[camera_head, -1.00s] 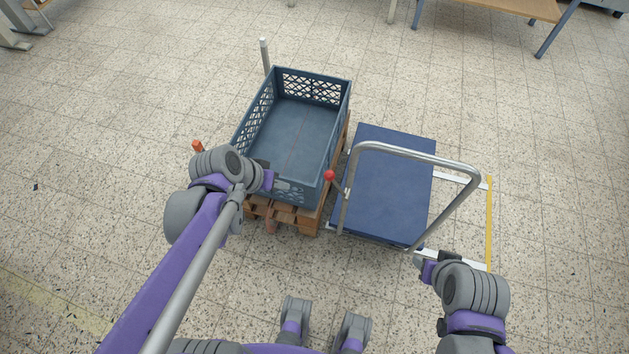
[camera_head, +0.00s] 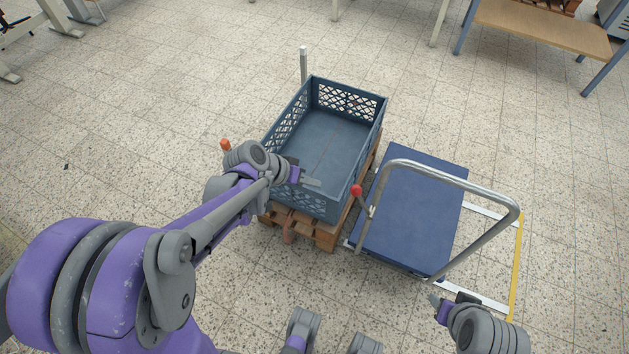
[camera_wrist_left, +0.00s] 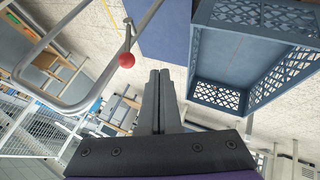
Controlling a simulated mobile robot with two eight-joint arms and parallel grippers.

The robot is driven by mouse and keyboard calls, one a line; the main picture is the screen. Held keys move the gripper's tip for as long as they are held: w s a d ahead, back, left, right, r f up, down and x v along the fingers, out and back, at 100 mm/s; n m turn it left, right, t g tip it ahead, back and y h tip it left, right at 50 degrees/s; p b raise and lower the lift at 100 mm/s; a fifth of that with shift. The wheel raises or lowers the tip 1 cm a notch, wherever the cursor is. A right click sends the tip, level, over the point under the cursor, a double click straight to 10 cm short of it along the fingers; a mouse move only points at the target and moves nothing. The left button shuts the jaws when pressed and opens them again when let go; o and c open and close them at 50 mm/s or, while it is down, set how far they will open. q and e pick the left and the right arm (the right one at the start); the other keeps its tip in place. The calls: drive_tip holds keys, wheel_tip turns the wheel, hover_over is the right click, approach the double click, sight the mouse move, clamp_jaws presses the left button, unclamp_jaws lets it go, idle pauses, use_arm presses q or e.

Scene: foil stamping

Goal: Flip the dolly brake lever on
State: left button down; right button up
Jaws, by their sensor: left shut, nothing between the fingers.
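The dolly (camera_head: 414,205) is a flat blue platform with a grey tubular handle (camera_head: 458,182). Its brake lever is a short metal rod with a red ball knob (camera_head: 356,190) beside the handle's left foot. The knob also shows in the left wrist view (camera_wrist_left: 127,60), left of the fingertips and apart from them. My left gripper (camera_head: 318,182) is shut and empty, over the near end of the crate, left of the knob. In the left wrist view its two fingers (camera_wrist_left: 159,78) are pressed together. My right gripper (camera_head: 435,300) is near the dolly's front right corner; its jaws are too small to judge.
A blue crate (camera_head: 385,110) stands on a wooden pallet (camera_head: 325,236) left of the dolly, with an upright grey post (camera_head: 303,65) behind. White and yellow floor tape (camera_head: 517,262) runs right of the dolly. A table (camera_head: 545,30) stands at the back right. Open floor surrounds them.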

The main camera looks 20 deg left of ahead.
use_arm(q)
drive_tip(key=w+d+f+b, duration=0.1)
drive_tip(key=w+d+f, duration=0.3)
drive_tip(key=d, duration=0.2)
drive_tip(key=shift+d+f, duration=0.25)
drive_tip(key=shift+d, duration=0.15)
drive_tip(key=shift+s+d+r, duration=0.1)
drive_tip(key=d+r+m+y+p, duration=0.1)
drive_tip(key=d+r+m+y, duration=0.1)
drive_tip(key=d+y, duration=0.7)
drive_tip(key=shift+s+d+m+y, duration=0.25)
drive_tip(key=shift+d+m+y, duration=0.15)
drive_tip(key=shift+d, duration=2.65)
drive_tip(key=shift+d, duration=0.15)
